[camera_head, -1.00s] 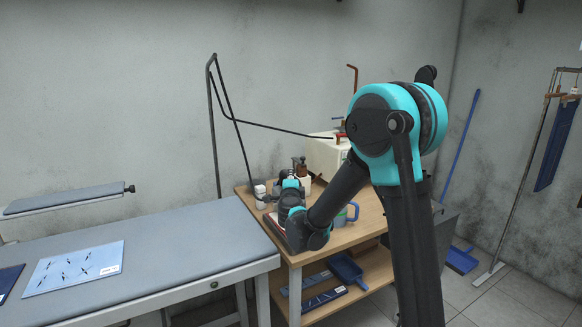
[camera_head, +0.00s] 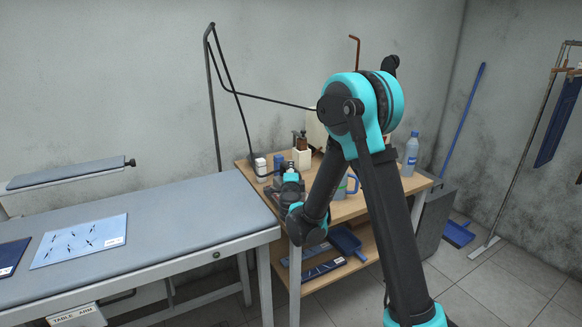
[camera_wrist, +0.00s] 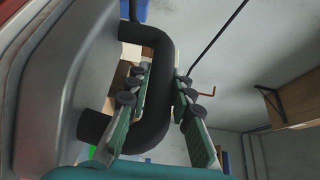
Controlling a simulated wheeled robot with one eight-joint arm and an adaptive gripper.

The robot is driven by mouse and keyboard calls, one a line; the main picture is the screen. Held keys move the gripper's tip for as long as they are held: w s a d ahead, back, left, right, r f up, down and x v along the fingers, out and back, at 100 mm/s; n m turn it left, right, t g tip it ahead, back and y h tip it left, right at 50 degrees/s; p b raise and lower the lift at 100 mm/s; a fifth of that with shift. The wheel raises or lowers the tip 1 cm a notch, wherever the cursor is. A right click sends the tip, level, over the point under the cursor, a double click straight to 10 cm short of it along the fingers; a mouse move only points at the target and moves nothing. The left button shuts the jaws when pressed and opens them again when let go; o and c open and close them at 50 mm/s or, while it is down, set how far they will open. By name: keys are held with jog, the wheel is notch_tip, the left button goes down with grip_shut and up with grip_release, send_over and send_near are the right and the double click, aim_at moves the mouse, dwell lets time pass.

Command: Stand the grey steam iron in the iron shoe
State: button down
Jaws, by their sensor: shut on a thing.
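The grey steam iron fills the left of the wrist view as a large metal body (camera_wrist: 60,85) with a black bent handle (camera_wrist: 158,95). My gripper (camera_wrist: 162,82) is shut on that handle, with one green-padded finger on each side of it. In the head view my gripper (camera_head: 289,180) is over the left front part of the wooden table, partly hidden by my own wrist. The iron is mostly hidden there. A red edge (camera_wrist: 12,8) shows behind the iron in the wrist view; I cannot tell whether it is the iron shoe.
A padded ironing board (camera_head: 170,232) stands at left. A black hose (camera_head: 265,102) hangs above the table.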

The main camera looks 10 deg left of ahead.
dwell(0.3)
jog(key=c, duration=1.3)
grip_release()
jog(key=shift+s, duration=0.2)
jog(key=s, duration=0.7)
jog(key=s+d, duration=0.1)
jog(key=s, duration=0.3)
jog(key=shift+s+d+r, duration=0.1)
jog(key=shift+s+r, duration=0.05)
jog(key=shift+s, duration=0.2)
